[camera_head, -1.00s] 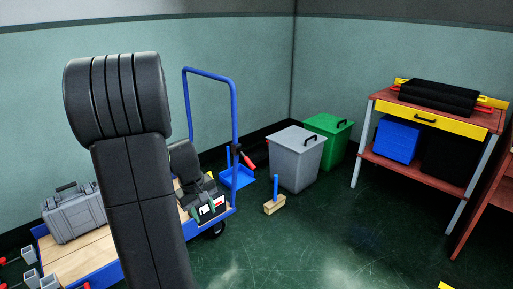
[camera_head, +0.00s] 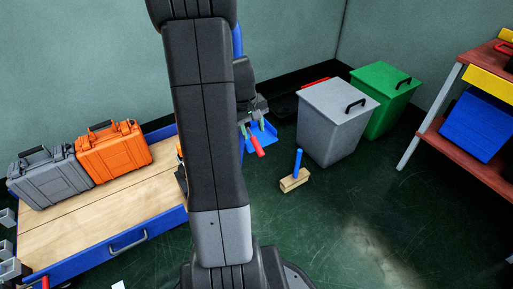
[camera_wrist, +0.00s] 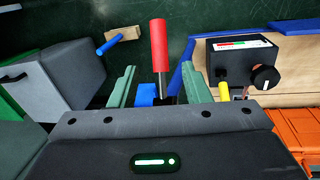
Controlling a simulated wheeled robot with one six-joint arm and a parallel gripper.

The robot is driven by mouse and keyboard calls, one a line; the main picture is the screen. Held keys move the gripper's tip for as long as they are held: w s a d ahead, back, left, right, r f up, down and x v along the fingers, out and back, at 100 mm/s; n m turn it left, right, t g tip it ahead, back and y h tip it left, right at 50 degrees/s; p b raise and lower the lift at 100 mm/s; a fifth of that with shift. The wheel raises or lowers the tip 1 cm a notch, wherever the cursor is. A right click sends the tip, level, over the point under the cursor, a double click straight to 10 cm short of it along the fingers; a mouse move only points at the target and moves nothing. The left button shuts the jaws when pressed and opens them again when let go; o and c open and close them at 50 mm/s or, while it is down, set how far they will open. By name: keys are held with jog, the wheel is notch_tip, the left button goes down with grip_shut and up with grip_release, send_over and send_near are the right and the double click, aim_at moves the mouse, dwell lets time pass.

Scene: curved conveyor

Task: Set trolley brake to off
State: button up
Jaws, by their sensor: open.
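The trolley (camera_head: 160,229) has a blue frame and a wooden deck, at the left of the head view. A lever with a red grip (camera_wrist: 159,45) and a metal rod stands between my gripper's green fingers in the wrist view; the red grip also shows in the head view (camera_head: 257,146). My gripper (camera_wrist: 158,69) is open, with gaps visible on both sides of the rod. A black box (camera_wrist: 232,60) with a red and green label and a black knob (camera_wrist: 265,77) is right of the lever in the wrist view. My arm hides the trolley's right end in the head view.
A grey case (camera_head: 50,177) and an orange case (camera_head: 114,151) stand on the deck. A grey bin (camera_head: 335,122), a green bin (camera_head: 387,90) and a brush (camera_head: 295,181) are to the right. Floor at the lower right is clear.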

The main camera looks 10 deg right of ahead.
aim_at(256, 142)
jog(key=f+b, duration=0.1)
jog(key=f, duration=0.1)
jog(key=d+f, duration=0.1)
jog(key=f, duration=0.2)
jog(key=f+b, duration=0.1)
jog(key=f, duration=0.2)
jog(key=shift+w+d+f+b, duration=0.1)
jog(key=shift+w+d+b, duration=0.1)
jog(key=shift+b, duration=0.1)
grip_shut()
